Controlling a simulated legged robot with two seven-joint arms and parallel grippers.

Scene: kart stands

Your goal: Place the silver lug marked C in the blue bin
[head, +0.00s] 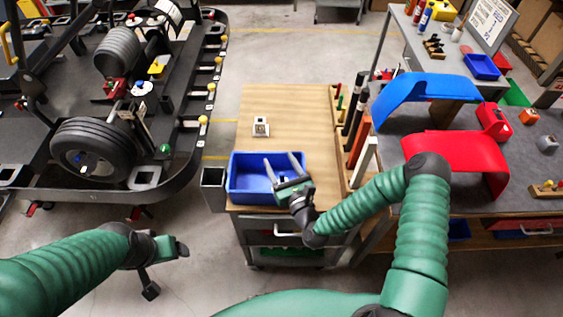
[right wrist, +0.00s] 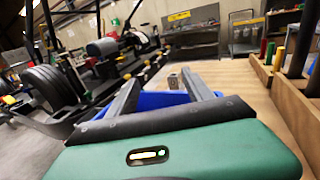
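A small silver lug (head: 261,127) with a pale rim lies on the wooden top of the cart, behind the blue bin. Its letter is too small to read. It also shows in the right wrist view as a small grey block (right wrist: 173,82), beyond the fingers. The blue bin (head: 238,192) sits at the cart's front; its visible inside looks empty. My right gripper (head: 283,162) is over the right part of the bin, fingers apart and pointing toward the back, with nothing between them. My left gripper (head: 172,247) is at lower left, away from the cart; its finger gap is unclear.
A rack of upright coloured bars (head: 357,135) lines the cart's right edge. A kart (head: 120,120) stands at left. A grey bench (head: 530,125) at right carries blue and red curved panels (head: 455,150). The wooden top around the lug is clear.

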